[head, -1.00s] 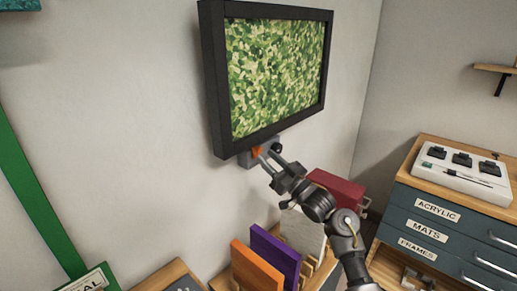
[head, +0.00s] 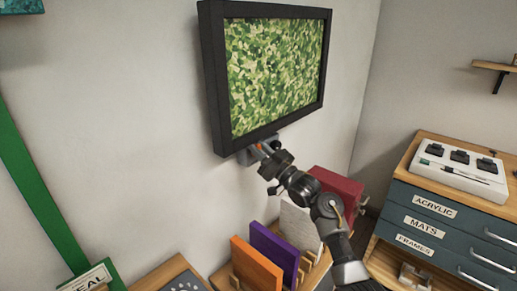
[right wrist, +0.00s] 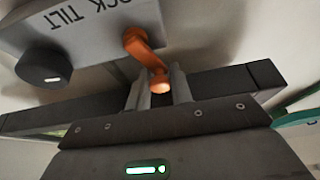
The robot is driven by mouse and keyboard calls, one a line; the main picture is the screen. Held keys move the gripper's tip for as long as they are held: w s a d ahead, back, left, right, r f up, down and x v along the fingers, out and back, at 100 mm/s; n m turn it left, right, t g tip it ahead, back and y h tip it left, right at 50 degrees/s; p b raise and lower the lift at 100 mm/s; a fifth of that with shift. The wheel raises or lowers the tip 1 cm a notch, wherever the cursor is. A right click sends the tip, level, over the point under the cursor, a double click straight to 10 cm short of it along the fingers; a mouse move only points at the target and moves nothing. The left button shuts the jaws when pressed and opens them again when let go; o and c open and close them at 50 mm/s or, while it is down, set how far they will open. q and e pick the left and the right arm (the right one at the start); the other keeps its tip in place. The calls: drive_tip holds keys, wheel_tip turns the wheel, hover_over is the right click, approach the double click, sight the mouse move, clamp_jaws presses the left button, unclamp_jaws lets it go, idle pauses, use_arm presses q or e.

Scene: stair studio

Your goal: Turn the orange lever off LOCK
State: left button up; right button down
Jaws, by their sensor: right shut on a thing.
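The orange lever (right wrist: 146,50) sits on a grey plate (right wrist: 85,38) in the right wrist view. Its pivot is at the plate's edge, and its arm slants down to a round end between my right gripper's fingers (right wrist: 160,88), which are shut on it. The plate's lettering is upside down and partly cut off; "TILT" and part of a word ending in "CK" show. In the head view the lever (head: 265,147) is a small orange patch under the black-framed panel (head: 213,90), mostly hidden by my right gripper (head: 270,153). My left gripper is not in view.
A black knob (right wrist: 42,74) is on the same plate, left of the lever. A drawer cabinet (head: 440,215) is at the right.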

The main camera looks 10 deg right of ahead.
drive_tip(key=shift+w+d+r+m+t+h+p, duration=0.1)
drive_tip(key=shift+r+m+t+h+p, duration=0.1)
drive_tip(key=shift+m+h+p, duration=0.25)
drive_tip(key=shift+w+d+r+m+t+h+p, duration=0.1)
drive_tip(key=shift+m+t+h+p, duration=0.15)
drive_tip(key=shift+m+p, duration=0.4)
drive_tip(key=shift+w+d+m+h+p, duration=0.15)
drive_tip(key=shift+m+h+p, duration=0.25)
drive_tip(key=shift+m+p, duration=0.6)
drive_tip(key=shift+w+d+f+m+t+h+p, duration=0.1)
drive_tip(key=shift+d+m+t+h+p, duration=0.1)
drive_tip(key=shift+m+h+p, duration=0.55)
drive_tip(key=shift+w+d+f+m+t+h+p, duration=0.2)
drive_tip(key=shift+m+p, duration=0.25)
drive_tip(key=shift+m, duration=0.75)
drive_tip(key=shift+w+d+r+m+t+h+p, duration=0.15)
drive_tip(key=shift+m+h+p, duration=0.45)
drive_tip(key=shift+m, duration=0.35)
drive_tip(key=shift+s+f, duration=0.1)
drive_tip(key=shift+f, duration=0.05)
drive_tip(key=c, duration=1.4)
unclamp_jaws()
drive_tip(key=shift+o, duration=0.2)
